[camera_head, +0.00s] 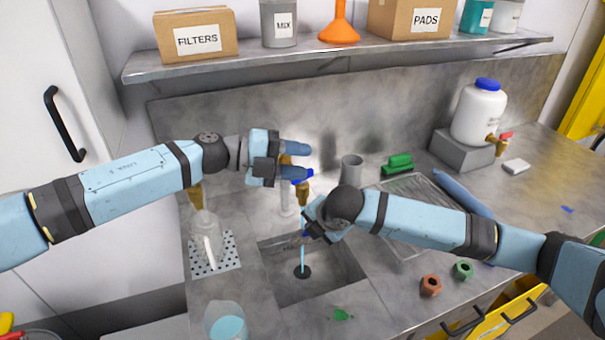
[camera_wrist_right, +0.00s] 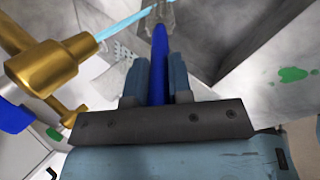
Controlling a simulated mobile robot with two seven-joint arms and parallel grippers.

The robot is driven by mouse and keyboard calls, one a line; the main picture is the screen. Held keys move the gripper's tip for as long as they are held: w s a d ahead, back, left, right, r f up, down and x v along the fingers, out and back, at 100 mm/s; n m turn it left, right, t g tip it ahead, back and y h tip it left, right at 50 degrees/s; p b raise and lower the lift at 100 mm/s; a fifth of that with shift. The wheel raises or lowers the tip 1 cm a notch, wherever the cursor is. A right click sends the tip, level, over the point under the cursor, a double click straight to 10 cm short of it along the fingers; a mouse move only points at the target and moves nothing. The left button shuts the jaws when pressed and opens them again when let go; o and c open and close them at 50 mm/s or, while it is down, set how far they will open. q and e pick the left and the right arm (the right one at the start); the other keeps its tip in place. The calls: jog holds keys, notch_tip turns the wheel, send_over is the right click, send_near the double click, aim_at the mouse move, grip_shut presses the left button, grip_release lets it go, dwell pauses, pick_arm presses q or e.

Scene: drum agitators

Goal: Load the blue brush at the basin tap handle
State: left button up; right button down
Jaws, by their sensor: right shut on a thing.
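My right gripper (camera_wrist_right: 158,82) is shut on the blue brush (camera_wrist_right: 158,60), whose handle stands between its two fingers. The brush's pale, see-through head (camera_wrist_right: 160,14) is at the water stream (camera_wrist_right: 125,24) from the brass basin tap (camera_wrist_right: 45,68). In the head view my right gripper (camera_head: 308,228) is below the tap's blue handle (camera_head: 302,174), and water (camera_head: 302,258) falls into the basin (camera_head: 330,272). The brush is mostly hidden there. My left gripper (camera_head: 296,160) is by the tap, its fingers apart with brass showing between them; contact is unclear.
A clear vessel (camera_head: 204,228) stands under another brass spout on the left. A grey cup (camera_head: 352,168) and green brush (camera_head: 397,164) are behind the basin. A white jug (camera_head: 478,112) stands on a block at right. The shelf (camera_head: 340,59) overhangs the back.

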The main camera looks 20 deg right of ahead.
pick_arm(q)
jog(key=w+a+f+n+t+h, duration=0.1)
jog(key=w+a+f+n+t, duration=0.3)
jog(key=n, duration=0.8)
jog(key=w+a+f+n+t+h, duration=0.1)
jog(key=a+f+n+t, duration=0.1)
jog(key=f+n+t, duration=0.65)
jog(key=w+d+r+g, duration=0.1)
jog(key=d, duration=0.2)
jog(key=d+r+n+g, duration=0.1)
jog(key=d, duration=0.3)
jog(key=w+d+r+n+g, duration=0.1)
jog(key=d, duration=0.2)
jog(key=shift+w+d+n, duration=0.25)
jog(key=shift+w, duration=0.05)
grip_shut()
